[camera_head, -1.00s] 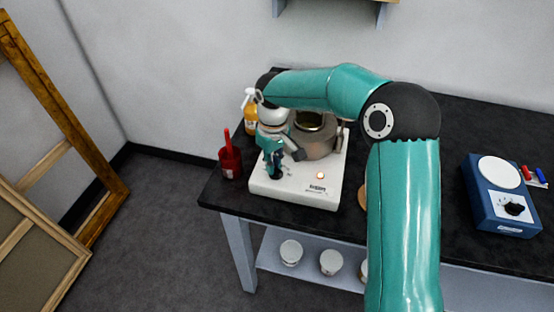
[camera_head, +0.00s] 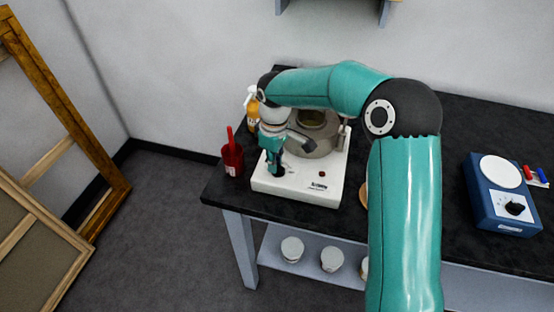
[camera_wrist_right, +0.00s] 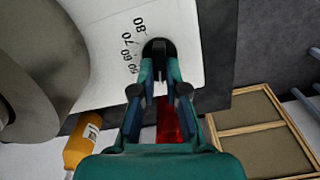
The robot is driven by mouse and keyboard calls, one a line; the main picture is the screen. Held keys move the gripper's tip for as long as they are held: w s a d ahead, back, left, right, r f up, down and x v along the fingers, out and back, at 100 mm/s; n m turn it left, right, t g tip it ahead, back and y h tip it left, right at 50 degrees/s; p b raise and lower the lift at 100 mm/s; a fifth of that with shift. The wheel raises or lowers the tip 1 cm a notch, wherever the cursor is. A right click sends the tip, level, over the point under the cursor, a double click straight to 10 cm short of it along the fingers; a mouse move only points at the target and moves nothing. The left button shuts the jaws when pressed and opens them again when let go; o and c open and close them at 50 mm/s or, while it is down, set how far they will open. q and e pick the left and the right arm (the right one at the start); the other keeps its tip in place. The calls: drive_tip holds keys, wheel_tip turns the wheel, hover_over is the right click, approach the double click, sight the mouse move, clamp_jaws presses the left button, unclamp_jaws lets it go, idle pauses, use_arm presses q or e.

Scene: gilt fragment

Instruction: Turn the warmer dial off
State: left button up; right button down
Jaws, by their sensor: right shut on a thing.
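The warmer (camera_head: 300,190) is a white box at the left end of the dark bench, with a metal pot (camera_head: 318,142) on top. Its black dial (camera_wrist_right: 158,46) shows in the right wrist view, beside a printed scale running up to 80. My right gripper (camera_head: 277,171) points down at the front left of the warmer. In the wrist view, my right gripper's fingers (camera_wrist_right: 159,75) are shut on the dial, which they partly cover. The dial's pointer cannot be read. The small lamp (camera_head: 322,174) on the warmer's front is dark. My left gripper is not in view.
A red container (camera_head: 232,160) stands close left of the warmer, and an orange spray bottle (camera_head: 252,118) is behind it. A blue device (camera_head: 500,197) with a white round top sits at the bench's right. Wooden frames (camera_head: 65,110) lean at the far left.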

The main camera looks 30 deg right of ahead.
drive_tip(key=shift+s+f, duration=0.15)
drive_tip(key=shift+s, duration=0.1)
drive_tip(key=c, duration=1.2)
unclamp_jaws()
drive_tip(key=shift+d, duration=0.1)
drive_tip(key=shift+w, duration=0.1)
drive_tip(key=shift+r, duration=0.25)
wheel_tip(320, 180, up, 12)
drive_tip(key=shift+f, duration=0.2)
